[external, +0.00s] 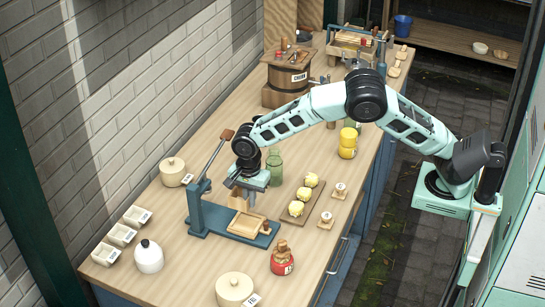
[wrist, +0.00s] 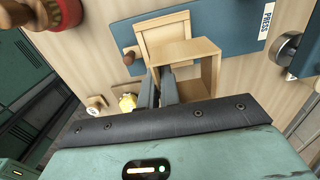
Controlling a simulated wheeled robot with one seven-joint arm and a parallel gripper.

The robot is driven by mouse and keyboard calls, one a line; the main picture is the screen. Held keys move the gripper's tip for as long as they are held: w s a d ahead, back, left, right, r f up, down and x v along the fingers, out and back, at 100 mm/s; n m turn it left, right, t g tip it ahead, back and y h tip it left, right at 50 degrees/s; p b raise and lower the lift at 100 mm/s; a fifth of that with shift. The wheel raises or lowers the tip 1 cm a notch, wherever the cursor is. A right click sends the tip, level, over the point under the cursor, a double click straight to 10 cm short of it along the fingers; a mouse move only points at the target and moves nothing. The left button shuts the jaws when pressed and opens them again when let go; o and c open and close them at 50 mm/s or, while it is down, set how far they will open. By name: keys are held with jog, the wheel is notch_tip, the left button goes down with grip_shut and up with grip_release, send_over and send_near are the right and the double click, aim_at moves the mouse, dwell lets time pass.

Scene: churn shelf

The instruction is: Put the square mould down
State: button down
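The square mould is an open light-wood frame; in the wrist view the mould (wrist: 200,62) stands at my fingertips, with one wall between the two dark fingers. My gripper (wrist: 158,76) looks shut on that wall. In the external view my gripper (external: 244,193) is over the blue press, and the mould (external: 237,201) is partly hidden beneath it. A shallow wooden tray (external: 245,224) lies on the blue press base (external: 212,226); the tray also shows in the wrist view (wrist: 163,38), beside the mould. I cannot tell whether the mould touches the tray or base.
The press post and lever (external: 208,165) rise left of my gripper. A green glass bottle (external: 274,168) stands close behind it. A board (external: 291,217) with yellow butter pieces lies to the right. A red jar (external: 282,261) stands in front. Some bare tabletop (external: 195,265) lies at front left.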

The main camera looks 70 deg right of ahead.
jog(key=s+a, duration=0.3)
jog(key=a, duration=0.9)
send_over(243, 261)
notch_tip(243, 261, down, 5)
jog(key=shift+f+p, duration=0.2)
jog(key=shift+p, duration=0.2)
jog(key=shift+f+p, duration=0.45)
jog(key=shift+f, duration=1.8)
jog(key=shift+f, duration=0.1)
jog(key=c, duration=1.6)
grip_release()
